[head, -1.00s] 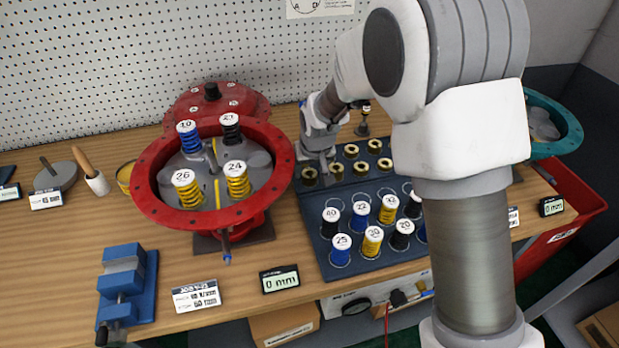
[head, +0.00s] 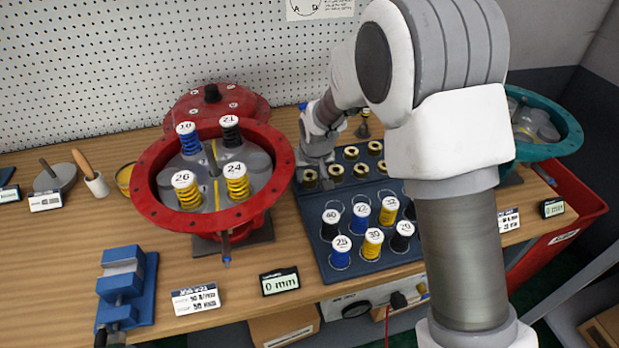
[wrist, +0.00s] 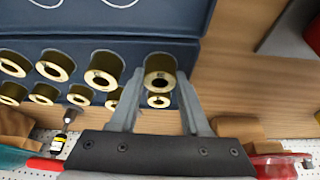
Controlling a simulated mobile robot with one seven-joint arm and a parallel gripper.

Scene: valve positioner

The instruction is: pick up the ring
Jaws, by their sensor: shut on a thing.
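My gripper (wrist: 158,92) is shut on a brass-coloured ring (wrist: 159,72) with a dark outer side and a round hole. The ring sits between the two grey fingers near the tray's edge in the wrist view. I cannot tell whether it is clear of the tray. In the head view my gripper (head: 322,180) is at the left end of the rows of rings on the dark blue tray (head: 312,212), and its fingers partly hide the rings there. Several similar rings (wrist: 103,70) stand in rows beside the held one.
Numbered springs, including a blue one (head: 341,250), stand at the front of the tray. A blue vise (head: 124,285) is at front left. A teal housing (head: 570,135) is on the right.

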